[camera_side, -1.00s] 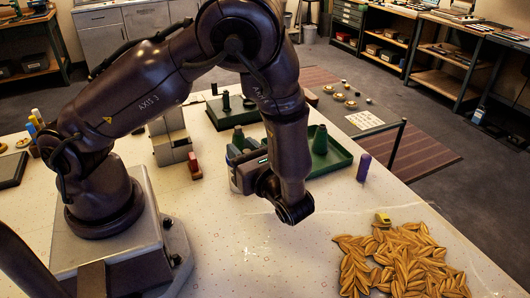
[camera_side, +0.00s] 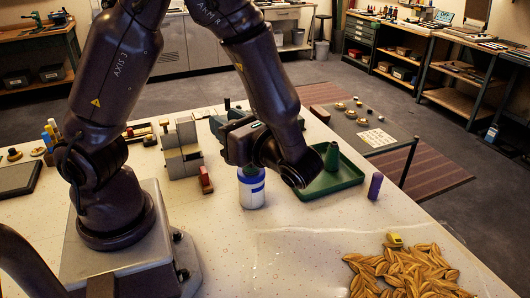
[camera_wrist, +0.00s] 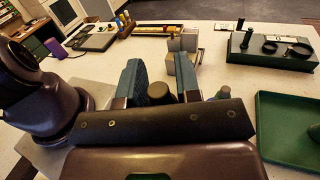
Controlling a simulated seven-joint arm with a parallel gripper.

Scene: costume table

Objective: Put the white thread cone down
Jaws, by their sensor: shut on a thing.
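My gripper (camera_side: 233,120) is held level above the table, and its body hides most of what lies behind it in the side view. In the wrist view its two blue fingers (camera_wrist: 157,75) are shut on the thread cone (camera_wrist: 160,92). Only a dark grey-olive top of the cone shows between them. Its white part and its lower end are hidden, so I cannot tell how far it is from the table.
A white cylinder with a blue band (camera_side: 251,198) stands below my gripper. The green tray (camera_side: 345,183) holds a green cone (camera_side: 331,158), with a purple spool (camera_side: 375,186) to its right. Grey blocks (camera_side: 181,155) and a red piece (camera_side: 205,180) stand left. The front middle is clear.

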